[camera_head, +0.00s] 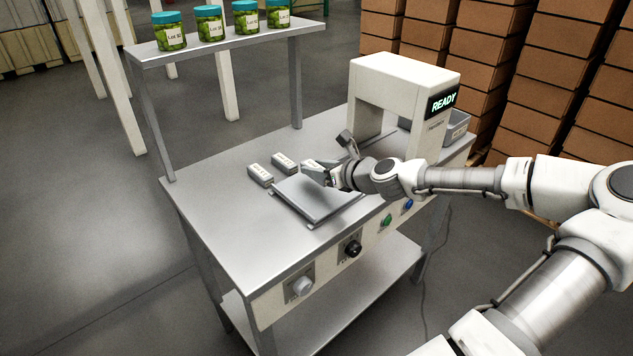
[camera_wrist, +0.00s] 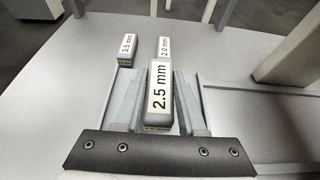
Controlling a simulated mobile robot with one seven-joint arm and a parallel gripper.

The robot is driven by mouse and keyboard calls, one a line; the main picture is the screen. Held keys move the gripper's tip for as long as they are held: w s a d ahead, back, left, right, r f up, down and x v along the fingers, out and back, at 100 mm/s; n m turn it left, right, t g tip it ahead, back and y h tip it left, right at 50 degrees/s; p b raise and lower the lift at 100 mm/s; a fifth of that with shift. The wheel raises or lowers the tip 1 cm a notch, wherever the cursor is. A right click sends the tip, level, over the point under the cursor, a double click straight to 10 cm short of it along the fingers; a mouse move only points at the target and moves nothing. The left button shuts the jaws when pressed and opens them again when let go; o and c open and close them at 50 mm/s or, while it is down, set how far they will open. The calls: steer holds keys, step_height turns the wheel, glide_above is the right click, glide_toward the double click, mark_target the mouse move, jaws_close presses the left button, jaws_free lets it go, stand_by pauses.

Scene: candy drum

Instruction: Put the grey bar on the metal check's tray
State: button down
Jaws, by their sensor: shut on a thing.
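My gripper (camera_head: 325,173) is shut on a grey bar (camera_wrist: 158,100) with a white label reading 2.5 mm. It holds the bar over the back part of the metal check's tray (camera_head: 315,205). The tray also shows beneath the fingers in the wrist view (camera_wrist: 222,122). I cannot tell whether the bar touches the tray. Two similar bars lie on the table beyond the tray: one labelled 3.5 mm (camera_wrist: 127,48) and one labelled 2.0 mm (camera_wrist: 164,48). The white arch of the metal check (camera_head: 395,75) stands at the right with READY lit green.
A shelf (camera_head: 225,44) with several green jars (camera_head: 209,22) stands over the table's back left. The steel table (camera_head: 225,195) is clear to the left. A grey bin (camera_head: 456,128) sits beyond the arch. Knobs and buttons line the front panel. Stacked boxes (camera_head: 480,75) stand behind.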

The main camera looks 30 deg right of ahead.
mark_target(316, 179)
steer(key=shift+f+b, duration=0.4)
steer(key=shift+f, duration=1.3)
steer(key=shift+f, duration=0.1)
steer(key=c, duration=0.5)
jaws_free()
steer(key=shift+s+d+r, duration=0.1)
steer(key=shift+s+r, duration=0.2)
steer(key=p+v, duration=0.3)
steer(key=v, duration=0.8)
steer(key=shift+s, duration=0.15)
